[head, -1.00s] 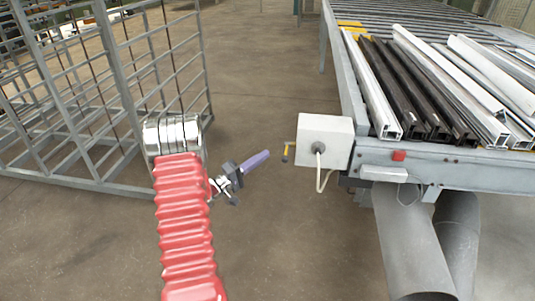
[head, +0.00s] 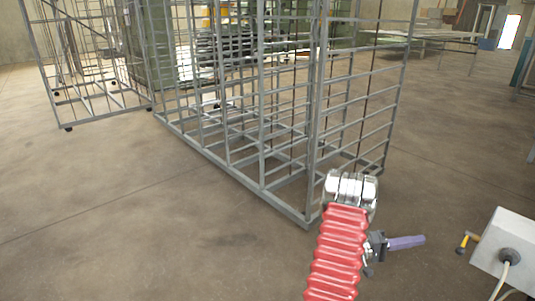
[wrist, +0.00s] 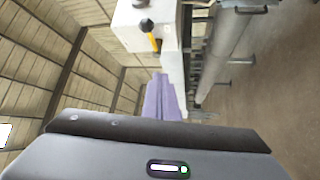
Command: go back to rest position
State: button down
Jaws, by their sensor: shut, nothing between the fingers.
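My gripper (head: 418,240) has purple fingers and points to the right in the head view, beyond my red-sleeved arm. The fingers are shut together with nothing between them. They also show in the wrist view (wrist: 160,98), above the dark edge of my wrist. A pale box (head: 507,250) with a yellow-handled lever (head: 464,243) is to the right of the fingertips, with a gap between. The wrist view shows the box (wrist: 152,18) and its yellow handle (wrist: 153,42) past the fingers.
A grey metal rack (head: 310,160) stands behind and to the left of my arm, close to it in the picture. A cable (head: 500,280) hangs from the box. The concrete floor (head: 120,210) on the left is open.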

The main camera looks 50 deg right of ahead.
dwell(0.3)
jog(key=s+a+f+n+y, duration=0.3)
jog(key=s+a+f+y, duration=0.15)
jog(key=a+f, duration=0.2)
jog(key=w+a+t+y, duration=0.2)
jog(key=w+a+y, duration=0.15)
jog(key=a, duration=0.25)
jog(key=w+a+r+n+t+y, duration=0.15)
jog(key=w+a+r+t, duration=0.25)
jog(key=w+a, duration=0.55)
jog(key=w+a+r+n+t, duration=0.2)
jog(key=w+a+r+t, duration=0.2)
jog(key=w+a, duration=0.55)
jog(key=w+a+r+n+t+y, duration=0.1)
jog(key=w+a+r+t, duration=0.3)
jog(key=w+a, duration=0.5)
jog(key=w+a+r+n+t, duration=0.1)
jog(key=a+r, duration=0.3)
jog(key=a, duration=0.4)
jog(key=w+a+r+n+t+y, duration=0.1)
jog(key=a+r+t, duration=0.3)
jog(key=a, duration=0.4)
jog(key=w+a+r+n+t, duration=0.1)
jog(key=a+r+n+t, duration=0.2)
jog(key=a, duration=0.5)
jog(key=shift+w+a+r+n+y, duration=0.3)
jog(key=shift+a+r+n+y, duration=0.1)
jog(key=shift+r, duration=0.45)
